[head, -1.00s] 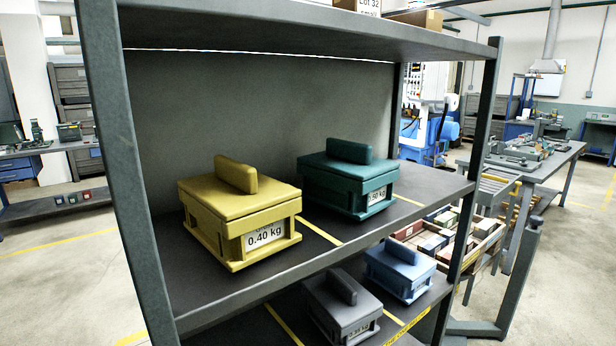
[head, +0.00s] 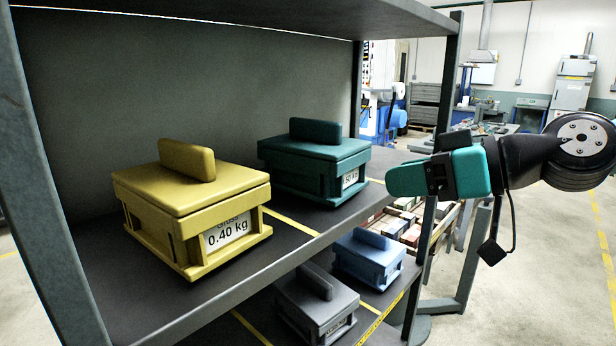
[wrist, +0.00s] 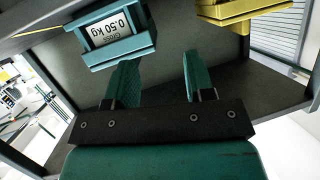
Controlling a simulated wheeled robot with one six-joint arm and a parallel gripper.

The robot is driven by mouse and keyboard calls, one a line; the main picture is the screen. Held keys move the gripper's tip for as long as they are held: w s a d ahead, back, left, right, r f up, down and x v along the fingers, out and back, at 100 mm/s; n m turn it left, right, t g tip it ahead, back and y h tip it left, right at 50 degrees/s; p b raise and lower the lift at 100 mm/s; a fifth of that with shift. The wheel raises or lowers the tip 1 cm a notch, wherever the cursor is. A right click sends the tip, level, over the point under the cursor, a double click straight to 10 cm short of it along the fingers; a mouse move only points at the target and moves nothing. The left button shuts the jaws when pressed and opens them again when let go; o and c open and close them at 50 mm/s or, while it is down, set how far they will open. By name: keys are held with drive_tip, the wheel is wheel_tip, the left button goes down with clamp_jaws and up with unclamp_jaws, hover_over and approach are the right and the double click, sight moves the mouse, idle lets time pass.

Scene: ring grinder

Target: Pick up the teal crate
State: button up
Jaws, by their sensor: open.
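The teal crate (head: 314,166) stands upright on the upper shelf, with a raised bar handle on its lid and a weight label on its front. In the wrist view the teal crate (wrist: 118,42) shows at the upper left, with a 0.50 kg label that appears upside down. My gripper (head: 408,180) is in front of the shelf, to the right of the teal crate and apart from it. In the wrist view my gripper (wrist: 158,85) shows two teal fingers spread apart with nothing between them.
A yellow crate (head: 190,215) labelled 0.40 kg stands left of the teal one on the same shelf (head: 290,248). A blue crate (head: 368,262) and a grey crate (head: 315,305) sit on the lower shelf. A shelf post (head: 445,80) rises at the right.

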sight(342, 124)
drive_tip(key=w+d+r+t+y, duration=0.2)
drive_tip(key=w+d+r+t, duration=0.15)
drive_tip(key=w, duration=0.25)
drive_tip(key=p+x, duration=0.2)
drive_tip(key=x, duration=0.1)
drive_tip(key=r+p+x, duration=0.1)
drive_tip(key=p+x, duration=0.1)
drive_tip(key=x, duration=0.2)
drive_tip(key=p+x, duration=0.2)
drive_tip(key=x, duration=0.2)
drive_tip(key=shift+s+a+r, duration=0.1)
drive_tip(key=shift+a+r, duration=0.05)
drive_tip(key=shift+r, duration=0.05)
drive_tip(key=shift+w+a+f, duration=0.15)
drive_tip(key=shift+w+a, duration=0.15)
drive_tip(key=shift+a, duration=0.2)
drive_tip(key=p+x, duration=0.4)
drive_tip(key=shift+w+a+r+p, duration=0.15)
drive_tip(key=shift+w+r+p, duration=0.1)
drive_tip(key=shift+w+p, duration=0.15)
drive_tip(key=shift+w+a+f, duration=0.15)
drive_tip(key=shift+a+f, duration=0.05)
drive_tip(key=shift+c, duration=0.5)
drive_tip(key=shift+r, duration=0.1)
clamp_jaws()
